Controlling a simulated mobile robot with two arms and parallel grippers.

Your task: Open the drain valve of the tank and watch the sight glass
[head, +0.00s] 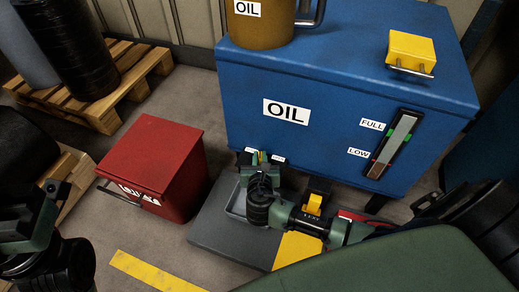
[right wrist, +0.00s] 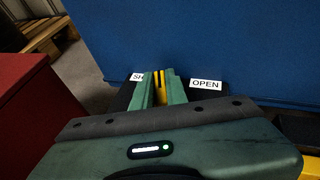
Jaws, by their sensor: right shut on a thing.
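The blue oil tank (head: 340,95) stands at the back right with a white OIL label. Its sight glass (head: 396,143) is a slanted grey strip in a dark frame, with FULL near the top and LOW near the bottom; I cannot tell a level in it. My right gripper (head: 261,158) is at the tank's lower front, shut on the yellow drain valve handle (right wrist: 160,88). The handle lies between a partly hidden label on the left and the OPEN label (right wrist: 206,84) on the right. My left gripper (head: 47,200) is at the left edge, away from the tank; its jaws are unclear.
A grey tray (head: 210,225) lies on the floor below the valve. A red box (head: 160,165) stands left of it. A brown OIL can (head: 262,25) and a yellow block with a metal handle (head: 410,50) sit on the tank. Pallets (head: 105,105) are at the left.

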